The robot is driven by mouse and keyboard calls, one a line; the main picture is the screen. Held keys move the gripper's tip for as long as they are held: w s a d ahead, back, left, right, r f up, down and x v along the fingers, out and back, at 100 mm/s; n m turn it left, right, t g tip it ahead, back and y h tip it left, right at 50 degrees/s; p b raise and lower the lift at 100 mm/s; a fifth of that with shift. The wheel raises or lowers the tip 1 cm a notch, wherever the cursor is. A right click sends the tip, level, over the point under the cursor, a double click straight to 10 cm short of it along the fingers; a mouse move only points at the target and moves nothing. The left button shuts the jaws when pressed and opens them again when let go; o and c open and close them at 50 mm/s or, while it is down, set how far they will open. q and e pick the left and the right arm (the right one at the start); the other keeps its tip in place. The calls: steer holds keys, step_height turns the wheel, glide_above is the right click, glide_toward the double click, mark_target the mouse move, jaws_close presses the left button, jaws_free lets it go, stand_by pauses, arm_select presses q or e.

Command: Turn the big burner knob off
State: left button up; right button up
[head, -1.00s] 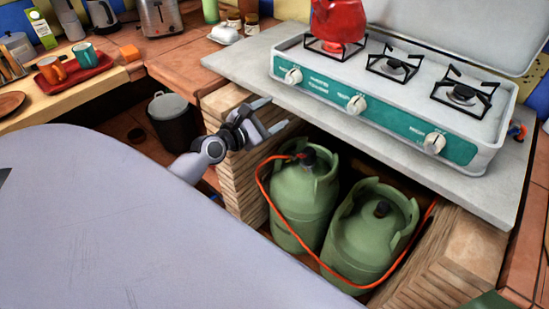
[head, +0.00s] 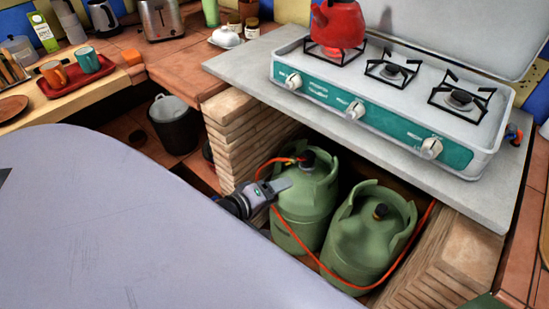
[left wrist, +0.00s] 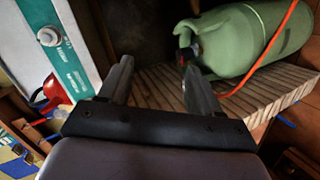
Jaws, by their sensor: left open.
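The white stove (head: 300,50) has a teal front panel with three white knobs: a left knob (head: 293,80), a middle knob (head: 355,110) and a right knob (head: 431,148). A red kettle (head: 340,25) stands on the left burner. The right burner (head: 460,98) looks larger than the middle one. My left gripper (head: 284,185) is below the counter edge, in front of the left gas bottle, touching no knob. In the left wrist view its two fingers (left wrist: 158,64) are apart and empty; one knob (left wrist: 48,36) shows at upper left. My right gripper is out of view.
The grey countertop (head: 240,66) overhangs a niche with a left gas bottle (head: 305,205), a right gas bottle (head: 370,235) and an orange hose (head: 330,275). A brick pillar (head: 228,135) stands left of them. A dark bin (head: 174,125) is further left.

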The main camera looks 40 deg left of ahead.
arm_select(q)
steer(key=shift+s+d+f+m+g, duration=0.15)
steer(key=shift+s+d+f+m, duration=0.2)
steer(key=shift+s+m, duration=0.25)
steer(key=shift+s+d+f+m+g, duration=0.1)
steer(key=shift+s+d+f+m, duration=0.2)
steer(key=shift+s+m, duration=0.3)
steer(key=shift+s+d+f+m+g, duration=0.15)
steer(key=shift+s+d+f+m, duration=0.1)
steer(key=shift+s+d+m, duration=0.35)
steer(key=shift+w+a, duration=0.1)
steer(key=shift+a, duration=0.05)
steer(key=s+d+f+m+g, duration=0.2)
steer(key=s+d+m, duration=0.3)
steer(key=s+m, duration=0.4)
steer(key=shift+f+m, duration=0.8)
steer(key=shift+m, duration=0.3)
steer(key=shift+s, duration=0.1)
